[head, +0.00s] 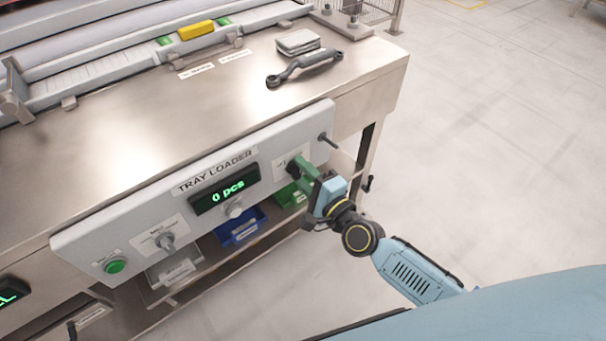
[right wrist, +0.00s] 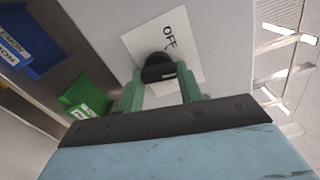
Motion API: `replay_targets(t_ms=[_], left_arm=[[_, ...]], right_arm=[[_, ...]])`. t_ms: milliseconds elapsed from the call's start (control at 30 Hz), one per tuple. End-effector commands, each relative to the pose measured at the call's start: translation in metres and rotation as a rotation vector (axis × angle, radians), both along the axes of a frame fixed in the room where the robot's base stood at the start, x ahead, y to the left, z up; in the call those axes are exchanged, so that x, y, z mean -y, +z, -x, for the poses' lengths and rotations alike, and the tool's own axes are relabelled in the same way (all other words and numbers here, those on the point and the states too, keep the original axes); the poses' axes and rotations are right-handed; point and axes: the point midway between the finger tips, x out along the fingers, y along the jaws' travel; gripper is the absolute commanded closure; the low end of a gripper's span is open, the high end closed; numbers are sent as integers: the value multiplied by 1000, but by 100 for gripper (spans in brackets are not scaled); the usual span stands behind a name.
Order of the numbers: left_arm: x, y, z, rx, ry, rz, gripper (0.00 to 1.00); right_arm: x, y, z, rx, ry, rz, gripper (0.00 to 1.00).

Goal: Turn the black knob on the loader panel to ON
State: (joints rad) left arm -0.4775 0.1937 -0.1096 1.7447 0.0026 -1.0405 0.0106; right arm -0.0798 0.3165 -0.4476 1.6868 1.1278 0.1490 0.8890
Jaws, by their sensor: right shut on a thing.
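The loader panel (head: 130,217) is a light grey board labelled TRAY LOADER on the front of the steel bench. Its display (head: 225,190) reads 0 pcs. My right gripper (head: 296,166) is at the panel's right part, in front of a small white label. In the right wrist view, the green fingers of my right gripper (right wrist: 160,84) are shut on the black knob (right wrist: 158,68), one on each side. The white plate (right wrist: 184,42) behind the knob shows the word OFF; the rest of its lettering is hidden. In the head view my gripper hides the knob. My left gripper is not in view.
A green button (head: 115,266), a grey selector knob (head: 167,241) and a round grey knob (head: 235,209) are on the same panel. A blue bin (head: 240,228) and a green bin (head: 290,195) sit below it. A dark wrench-like tool (head: 304,66) lies on the bench top. The floor at right is clear.

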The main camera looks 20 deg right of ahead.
Motion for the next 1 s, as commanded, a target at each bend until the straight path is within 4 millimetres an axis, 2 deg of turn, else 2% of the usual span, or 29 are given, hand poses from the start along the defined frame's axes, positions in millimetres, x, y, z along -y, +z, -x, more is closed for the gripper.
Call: replay_targets(t_ms=[500, 1000], left_arm=[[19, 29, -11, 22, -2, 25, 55], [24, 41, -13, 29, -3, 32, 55]], right_arm=[[-1, -3, 1, -150, -1, -413, 86], [-1, -3, 1, -207, -1, -570, 86]])
